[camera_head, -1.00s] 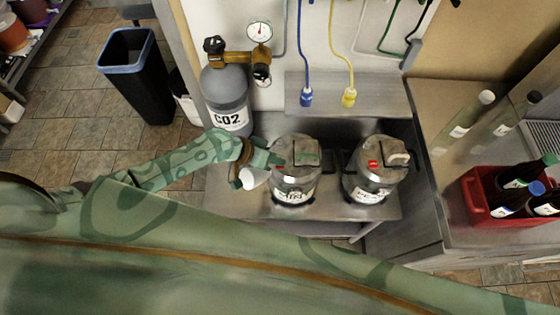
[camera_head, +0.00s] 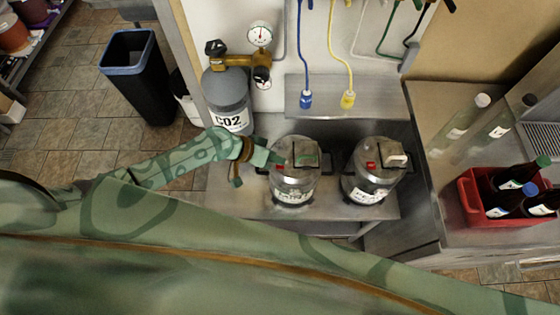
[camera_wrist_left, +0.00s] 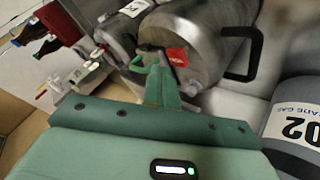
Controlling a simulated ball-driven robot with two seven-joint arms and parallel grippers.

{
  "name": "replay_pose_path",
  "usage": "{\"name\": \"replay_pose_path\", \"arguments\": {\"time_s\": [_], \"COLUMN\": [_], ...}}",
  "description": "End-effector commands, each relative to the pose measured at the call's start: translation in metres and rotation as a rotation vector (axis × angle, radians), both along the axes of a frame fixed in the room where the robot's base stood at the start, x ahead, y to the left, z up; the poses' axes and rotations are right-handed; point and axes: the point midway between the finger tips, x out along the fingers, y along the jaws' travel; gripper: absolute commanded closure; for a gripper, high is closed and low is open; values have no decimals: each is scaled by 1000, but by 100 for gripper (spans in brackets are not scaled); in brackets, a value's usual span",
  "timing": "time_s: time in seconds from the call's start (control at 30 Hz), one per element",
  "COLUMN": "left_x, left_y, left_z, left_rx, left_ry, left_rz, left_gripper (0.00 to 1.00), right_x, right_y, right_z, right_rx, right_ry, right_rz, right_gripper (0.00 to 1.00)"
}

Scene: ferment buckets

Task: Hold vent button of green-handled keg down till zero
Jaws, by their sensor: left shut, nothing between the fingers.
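The green-handled keg (camera_head: 294,187) is the left of two steel kegs on the metal counter. Its green handle (camera_head: 306,160) is on its lid, with a small red patch (camera_head: 280,167) on the lid's left side. My left gripper (camera_head: 280,158) is shut and empty, its tip over the lid's left edge beside the red patch. In the left wrist view the closed fingers (camera_wrist_left: 160,76) point at the keg top, close beside a red tag (camera_wrist_left: 177,57). I cannot tell whether they touch or press a button. My right gripper is out of view.
The other keg (camera_head: 367,185) has a white handle and stands close to the right. A grey CO2 cylinder (camera_head: 226,88) with a gauge (camera_head: 260,33) stands behind my left arm. Blue (camera_head: 305,98) and yellow (camera_head: 348,98) hose ends hang behind. A red crate (camera_head: 474,204) holds bottles.

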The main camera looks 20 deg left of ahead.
Motion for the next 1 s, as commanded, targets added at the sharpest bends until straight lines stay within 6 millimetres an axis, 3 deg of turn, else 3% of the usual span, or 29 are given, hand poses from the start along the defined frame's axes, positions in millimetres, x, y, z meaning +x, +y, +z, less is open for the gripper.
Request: {"name": "replay_pose_path", "arguments": {"time_s": [0.27, 0.8, 1.0], "left_x": [0, 1, 1], "left_y": [0, 0, 0], "left_z": [1, 50, 50], "left_rx": [0, 0, -1], "left_ry": [-1, -2, -2], "left_rz": [1, 2, 1], "left_gripper": [100, 100, 100], "right_x": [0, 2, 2], "right_y": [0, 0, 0], "right_z": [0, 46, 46], "right_rx": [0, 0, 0], "right_ry": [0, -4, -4], "right_rz": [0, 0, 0], "right_gripper": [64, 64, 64]}}
